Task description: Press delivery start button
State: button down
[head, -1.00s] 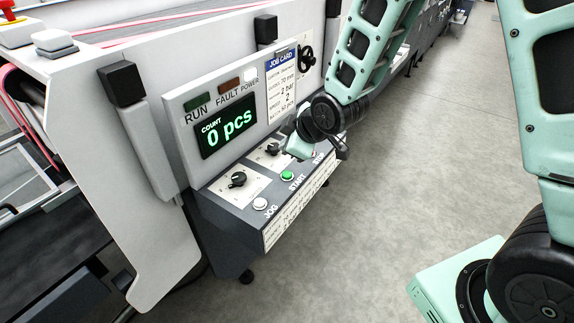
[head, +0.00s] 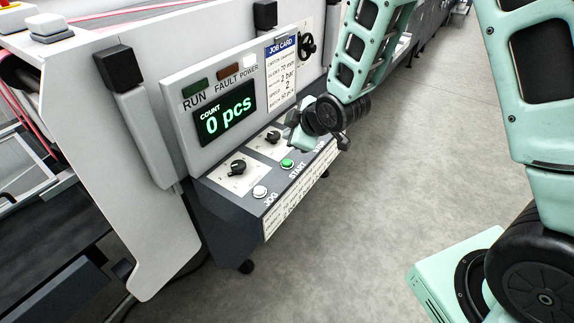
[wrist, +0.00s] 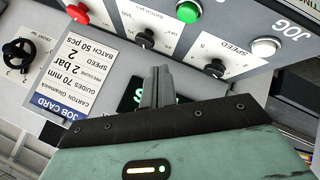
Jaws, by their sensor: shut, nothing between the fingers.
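The green START button (head: 287,163) sits on the sloped control ledge, between the white JOG button (head: 260,191) and the STOP label. In the wrist view the green button (wrist: 188,11) is at the top edge, partly cut off. My gripper (wrist: 157,82) is shut and empty, its fingers in front of the dark count display. In the head view my gripper (head: 300,134) hangs over the far part of the ledge, up and right of START; its fingertips are hard to make out. It appears apart from the button.
Two black knobs (head: 238,167) sit behind the buttons. The red button (wrist: 78,12) shows in the wrist view; my gripper and wrist hide it in the head view. The count display (head: 225,113) reads 0 pcs. A job card (head: 281,75) is beside it.

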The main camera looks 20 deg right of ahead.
aim_at(290, 164)
jog(key=shift+f+b, duration=2.15)
jog(key=shift+f, duration=0.9)
jog(key=shift+f, duration=0.1)
jog(key=shift+f+b, duration=0.3)
jog(key=shift+b, duration=0.2)
